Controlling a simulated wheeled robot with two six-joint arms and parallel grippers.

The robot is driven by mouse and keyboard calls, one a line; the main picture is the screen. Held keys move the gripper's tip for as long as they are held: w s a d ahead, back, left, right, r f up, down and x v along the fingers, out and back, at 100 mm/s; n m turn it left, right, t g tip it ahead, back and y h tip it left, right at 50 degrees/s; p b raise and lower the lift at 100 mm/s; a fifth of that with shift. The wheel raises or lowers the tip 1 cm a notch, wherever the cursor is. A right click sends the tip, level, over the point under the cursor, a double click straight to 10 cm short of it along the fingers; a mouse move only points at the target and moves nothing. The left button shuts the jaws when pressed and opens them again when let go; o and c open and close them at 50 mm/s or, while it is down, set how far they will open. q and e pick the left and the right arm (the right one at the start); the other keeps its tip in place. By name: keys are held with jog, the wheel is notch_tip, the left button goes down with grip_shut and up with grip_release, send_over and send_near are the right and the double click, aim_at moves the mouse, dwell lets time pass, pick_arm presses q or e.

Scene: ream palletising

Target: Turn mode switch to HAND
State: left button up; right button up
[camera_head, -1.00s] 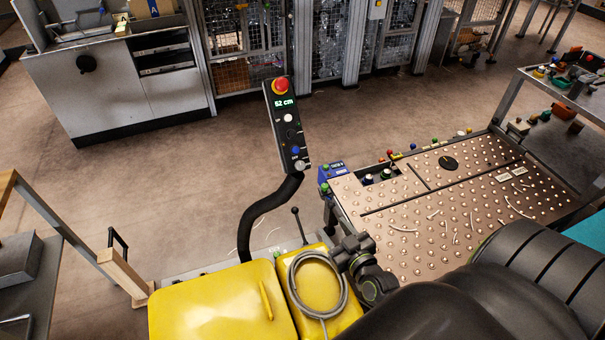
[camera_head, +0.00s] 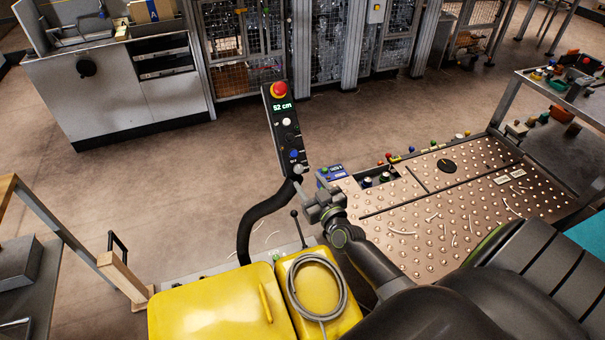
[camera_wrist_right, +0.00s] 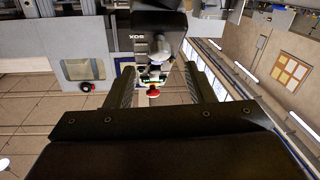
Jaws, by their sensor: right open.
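A black control pendant (camera_head: 284,130) stands upright on a curved black arm, with a red mushroom button on top and a green display reading "52 cm". A grey knob (camera_head: 298,169), seemingly the mode switch, sits at its lower end below a blue button. Its setting is too small to read. My right gripper (camera_head: 304,186) is open, just below and in front of this knob. In the right wrist view, a grey-white knob (camera_wrist_right: 159,50) shows ahead, roughly between the two open fingers (camera_wrist_right: 160,86). I cannot tell whether they touch it. My left gripper is out of view.
A ball-studded table (camera_head: 440,215) with small coloured buttons along its far edge lies to the right. Yellow covers (camera_head: 215,305) with a coiled grey cable and an upright lever (camera_head: 298,228) are below.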

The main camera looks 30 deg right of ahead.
aim_at(300, 171)
jog(key=w, duration=0.4)
jog(key=shift+w+d+b, duration=0.3)
jog(key=shift+w+b, duration=0.05)
jog(key=shift+w, duration=0.05)
